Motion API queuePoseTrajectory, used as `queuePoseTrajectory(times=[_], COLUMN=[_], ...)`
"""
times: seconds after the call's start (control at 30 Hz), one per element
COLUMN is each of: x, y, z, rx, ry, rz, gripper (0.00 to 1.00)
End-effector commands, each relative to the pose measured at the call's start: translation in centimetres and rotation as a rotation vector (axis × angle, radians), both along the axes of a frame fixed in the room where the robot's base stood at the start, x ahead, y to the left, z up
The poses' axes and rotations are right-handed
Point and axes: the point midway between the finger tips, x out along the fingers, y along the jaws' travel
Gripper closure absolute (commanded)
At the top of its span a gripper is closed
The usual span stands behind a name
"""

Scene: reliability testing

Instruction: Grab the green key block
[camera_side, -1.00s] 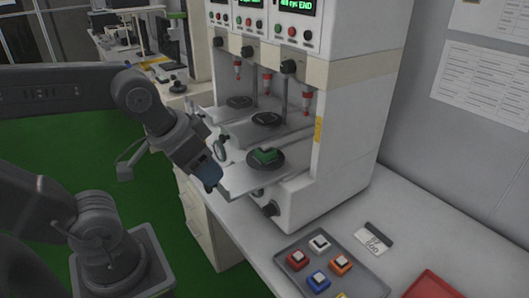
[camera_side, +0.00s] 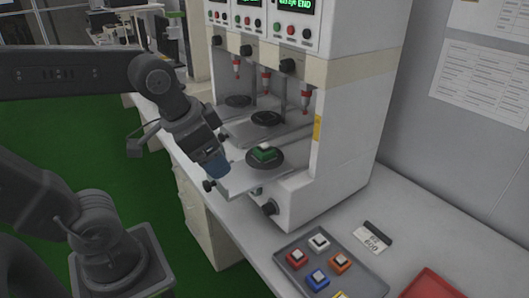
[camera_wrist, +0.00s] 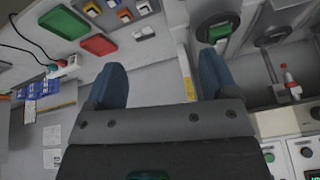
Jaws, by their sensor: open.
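The green key block (camera_side: 263,153) has a pale top and sits on the round black plate (camera_side: 278,163) of the nearest station of the white test machine. In the wrist view the green block (camera_wrist: 219,33) lies on its dark plate near the top, right of centre, beyond the right finger's tip. My gripper (camera_side: 217,168) is left of the block and apart from it, in front of the station's tray. In the wrist view my gripper (camera_wrist: 160,78) has its two blue fingers wide apart with nothing between them.
The white machine (camera_side: 345,120) rises behind the block, with red-tipped plungers (camera_side: 306,103) above its stations. A grey tray (camera_side: 372,285) of coloured key blocks stands front right, beside a small label card (camera_side: 372,237) and a red tray (camera_side: 432,284). The bench between machine and tray is clear.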

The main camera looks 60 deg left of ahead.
Motion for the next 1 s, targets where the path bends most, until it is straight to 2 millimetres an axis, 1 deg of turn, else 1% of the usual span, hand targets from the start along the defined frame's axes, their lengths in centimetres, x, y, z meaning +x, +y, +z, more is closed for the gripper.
queuePoseTrajectory(times=[0.03,0.13,0.27,0.4,0.5,0.6,0.7,0.87,1.0], x=[1.5,4.6,8.8,13.2,15.8,17.6,18.6,19.1,19.1], y=[0.5,1.7,3.5,6.0,7.7,9.1,9.9,10.4,10.4], z=[0.3,0.8,0.7,-0.5,-1.8,-3.0,-3.8,-4.8,-6.3], rx=[0.039,0.125,0.213,0.269,0.285,0.291,0.291,0.291,0.29], ry=[0.036,0.112,0.206,0.293,0.337,0.36,0.369,0.374,0.374], rz=[-0.071,-0.269,-0.551,-0.859,-1.059,-1.212,-1.313,-1.371,-1.372], gripper=[0.21,0.21,0.21,0.21,0.21,0.21,0.21,0.21,0.21])
